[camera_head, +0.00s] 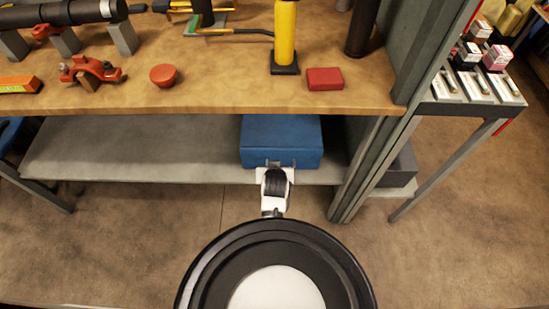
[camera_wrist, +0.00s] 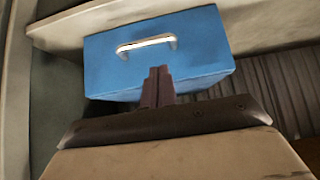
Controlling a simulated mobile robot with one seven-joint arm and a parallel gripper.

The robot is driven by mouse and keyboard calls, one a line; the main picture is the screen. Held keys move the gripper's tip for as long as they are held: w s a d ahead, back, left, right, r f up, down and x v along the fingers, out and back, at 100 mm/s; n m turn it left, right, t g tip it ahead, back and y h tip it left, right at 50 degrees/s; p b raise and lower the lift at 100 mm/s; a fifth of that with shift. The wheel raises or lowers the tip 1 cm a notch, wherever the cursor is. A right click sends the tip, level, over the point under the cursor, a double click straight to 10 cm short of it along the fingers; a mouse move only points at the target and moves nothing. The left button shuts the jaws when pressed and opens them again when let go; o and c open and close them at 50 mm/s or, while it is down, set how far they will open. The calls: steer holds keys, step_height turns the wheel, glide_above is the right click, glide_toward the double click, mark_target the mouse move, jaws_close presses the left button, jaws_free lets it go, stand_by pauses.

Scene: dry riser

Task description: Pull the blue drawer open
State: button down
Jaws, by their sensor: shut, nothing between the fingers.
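The blue drawer (camera_head: 282,138) is a box-shaped unit on the grey lower shelf, under the wooden bench top. In the wrist view its blue front (camera_wrist: 195,62) faces me, with a pale metal handle (camera_wrist: 146,45) near the upper left of that front. My gripper (camera_wrist: 158,72) has its two dark fingers together and empty. In this view the fingertips show below and slightly right of the handle, apart from it. In the head view my gripper (camera_head: 275,165) is in front of the drawer's near face and hides part of it. I cannot tell whether the fingers touch the front.
The wooden bench top (camera_head: 200,98) overhangs the lower shelf (camera_head: 130,150). A grey upright post (camera_head: 362,160) stands right of the drawer. The shelf left of the drawer is bare. A red block (camera_head: 325,78) and a red cap (camera_head: 163,76) sit on the bench.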

steer(key=x, duration=0.8)
steer(key=shift+w+f, duration=0.25)
steer(key=shift+s, duration=0.1)
